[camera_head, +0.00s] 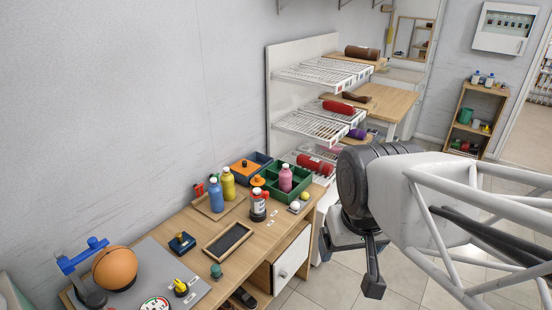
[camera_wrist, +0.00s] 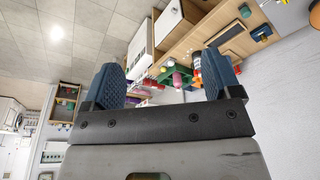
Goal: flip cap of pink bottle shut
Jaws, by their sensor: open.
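The pink bottle (camera_head: 286,180) stands upright in a compartment of the green divided crate (camera_head: 262,196) at the far right part of the wooden bench. Its top is pale; whether the cap is open or shut is too small to tell. My gripper (camera_head: 350,262) is open and empty, in front of and to the right of the bench, well apart from the bottle. In the wrist view, the two blue pads of my gripper (camera_wrist: 163,78) are spread wide, and the pink bottle (camera_wrist: 178,80) shows small and far off between them.
A blue bottle (camera_head: 216,195) and a yellow bottle (camera_head: 228,184) stand left of the crate. Wire shelves (camera_head: 318,75) rise beyond the bench. The floor (camera_head: 325,287) by the bench is free.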

